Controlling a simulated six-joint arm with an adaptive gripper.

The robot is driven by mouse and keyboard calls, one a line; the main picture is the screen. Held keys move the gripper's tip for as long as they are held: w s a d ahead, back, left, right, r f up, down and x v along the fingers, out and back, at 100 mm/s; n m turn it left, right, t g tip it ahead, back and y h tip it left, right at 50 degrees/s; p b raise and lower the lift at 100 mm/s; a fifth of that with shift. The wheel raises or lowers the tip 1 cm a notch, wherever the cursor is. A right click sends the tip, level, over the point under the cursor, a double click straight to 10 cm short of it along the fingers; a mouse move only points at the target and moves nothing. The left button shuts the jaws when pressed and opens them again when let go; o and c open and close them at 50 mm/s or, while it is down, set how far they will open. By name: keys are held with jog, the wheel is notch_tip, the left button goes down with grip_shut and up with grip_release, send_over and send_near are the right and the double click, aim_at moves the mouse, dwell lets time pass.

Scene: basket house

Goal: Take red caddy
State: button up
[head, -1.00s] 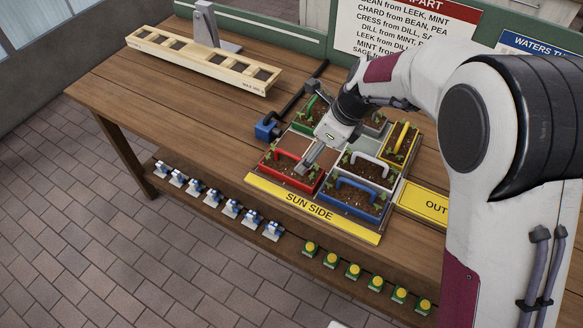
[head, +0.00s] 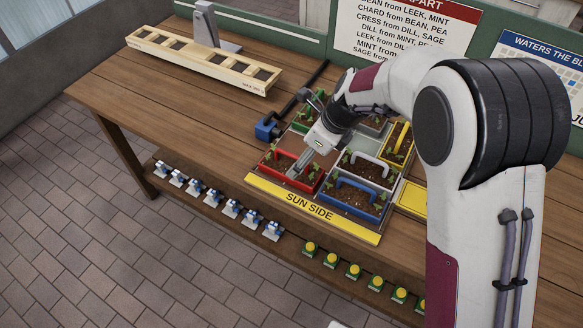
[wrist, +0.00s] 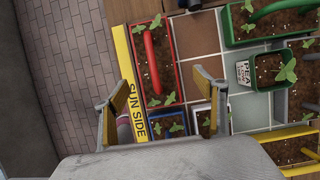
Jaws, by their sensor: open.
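The red caddy (head: 285,181) sits at the front left of the grid of planters, filled with soil and seedlings. Its red handle stands over the soil; the handle also shows in the wrist view (wrist: 152,60), upper middle. My gripper (head: 297,172) is over the right part of the red caddy in the head view. In the wrist view its two fingers (wrist: 163,100) are spread apart with nothing held between them. The handle appears above the line between the fingertips there. My gripper hides part of the caddy in the head view.
The blue caddy (head: 352,201), white caddy (head: 370,160), yellow caddy (head: 398,150) and green caddy (head: 300,125) stand close by. A yellow "SUN SIDE" strip (head: 310,208) runs along the front. A blue block (head: 267,129) with a dark bar is behind left.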

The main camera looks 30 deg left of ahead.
aim_at(291, 163)
dwell(0.3)
jog(key=shift+s+x, duration=0.15)
jog(key=shift+x, duration=1.15)
jog(key=shift+s+x, duration=0.15)
jog(key=shift+x, duration=1.15)
jog(key=shift+a, duration=0.1)
jog(key=shift+r, duration=0.1)
jog(key=c, duration=1.4)
